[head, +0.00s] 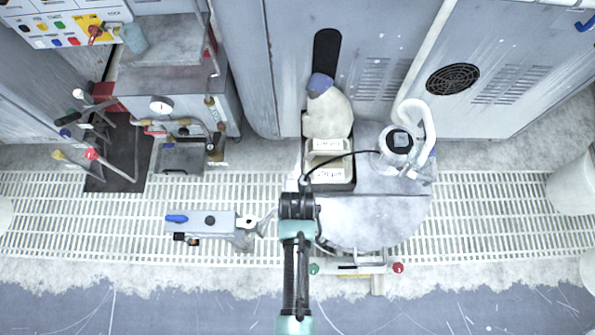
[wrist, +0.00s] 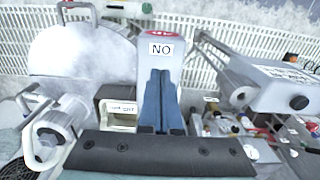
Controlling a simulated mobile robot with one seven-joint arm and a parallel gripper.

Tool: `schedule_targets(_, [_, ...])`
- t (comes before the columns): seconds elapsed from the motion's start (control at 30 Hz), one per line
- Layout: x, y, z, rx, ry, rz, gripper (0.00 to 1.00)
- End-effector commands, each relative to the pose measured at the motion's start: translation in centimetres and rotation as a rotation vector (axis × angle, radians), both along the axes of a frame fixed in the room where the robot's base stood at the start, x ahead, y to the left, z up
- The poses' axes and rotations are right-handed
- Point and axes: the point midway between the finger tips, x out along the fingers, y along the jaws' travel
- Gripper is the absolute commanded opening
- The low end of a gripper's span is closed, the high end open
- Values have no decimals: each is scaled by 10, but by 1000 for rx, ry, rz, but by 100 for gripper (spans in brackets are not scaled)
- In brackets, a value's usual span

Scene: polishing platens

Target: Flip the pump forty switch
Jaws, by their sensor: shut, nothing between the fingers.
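A grey box (wrist: 165,42) with a white label stands straight ahead of my gripper in the wrist view. The label's letters look like "NO", which is "ON" upside down. A red mark at the far end of its top is too small to read surely; I take it as the pump forty switch's box. My gripper (wrist: 162,74) has its two blue fingers together over the lower part of this box, just below the label. No lever shows; the fingers may hide it. I cannot tell whether they touch it. In the head view my arm covers this spot.
A beige labelled tray (head: 330,146) and a round grey platen (head: 385,222) lie right of my arm. A grey unit with a blue handle (head: 205,224) stands to the left. Cabinets (head: 345,20) line the back. White grating (head: 90,220) covers the floor.

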Motion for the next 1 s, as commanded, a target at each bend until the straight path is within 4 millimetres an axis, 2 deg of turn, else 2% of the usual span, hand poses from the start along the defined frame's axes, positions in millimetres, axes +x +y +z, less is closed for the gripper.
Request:
schedule_targets(0.37, [0, 0, 4, 0, 0, 0, 0])
schedule_targets(1.0, [0, 0, 51, 0, 1, 0, 0])
